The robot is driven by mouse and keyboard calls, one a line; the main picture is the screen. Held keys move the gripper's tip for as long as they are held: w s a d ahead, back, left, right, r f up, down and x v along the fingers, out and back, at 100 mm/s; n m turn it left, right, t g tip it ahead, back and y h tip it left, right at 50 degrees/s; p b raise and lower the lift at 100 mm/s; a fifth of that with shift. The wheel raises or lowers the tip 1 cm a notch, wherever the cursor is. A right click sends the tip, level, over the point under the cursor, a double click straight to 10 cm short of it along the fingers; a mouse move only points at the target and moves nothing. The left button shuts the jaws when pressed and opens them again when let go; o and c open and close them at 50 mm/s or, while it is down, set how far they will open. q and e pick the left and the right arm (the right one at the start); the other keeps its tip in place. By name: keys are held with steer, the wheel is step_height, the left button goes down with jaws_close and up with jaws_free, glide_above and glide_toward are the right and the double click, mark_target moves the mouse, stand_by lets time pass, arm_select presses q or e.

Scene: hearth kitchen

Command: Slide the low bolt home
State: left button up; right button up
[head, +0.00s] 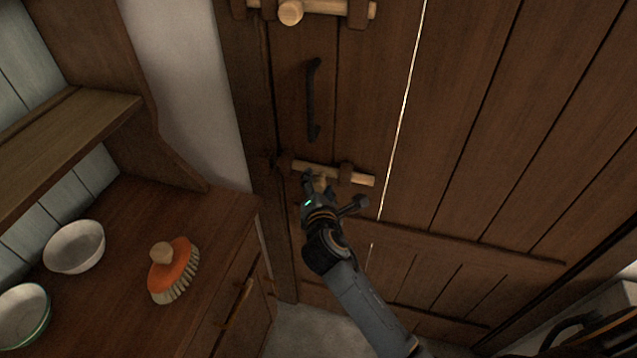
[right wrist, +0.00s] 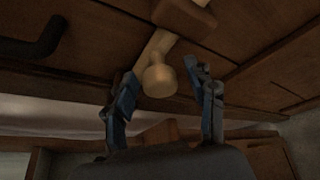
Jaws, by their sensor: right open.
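The low bolt (head: 362,179) is a pale wooden bar lying across the dark plank door, below the black handle. A wooden bracket holds it near its right part. My right gripper (head: 315,183) is at the left part of the bolt and hides some of it in the head view. In the right wrist view, the bolt's round knob (right wrist: 158,79) stands between the two open fingers of my right gripper (right wrist: 163,98). Gaps show on both sides, so the fingers are around the knob without gripping it. My left gripper is not in view.
An upper bolt (head: 335,8) with a round knob sits above the black door handle (head: 313,100). At left, a wooden dresser (head: 125,215) bears white bowls (head: 75,247) and an orange brush (head: 172,268). A wall stands left of the door frame.

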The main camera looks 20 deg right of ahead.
steer(key=shift+w+f, duration=0.1)
steer(key=shift+w, duration=0.05)
jaws_close()
steer(key=w+a, duration=0.1)
steer(key=a, duration=0.1)
steer(key=w+a, duration=0.1)
steer(key=a, duration=0.1)
steer(key=shift+w+b, duration=0.3)
steer(key=shift+b, duration=0.1)
steer(key=shift+c, duration=2.3)
jaws_free()
steer(key=o, duration=0.4)
steer(key=shift+o, duration=0.3)
steer(key=shift+w+a, duration=0.1)
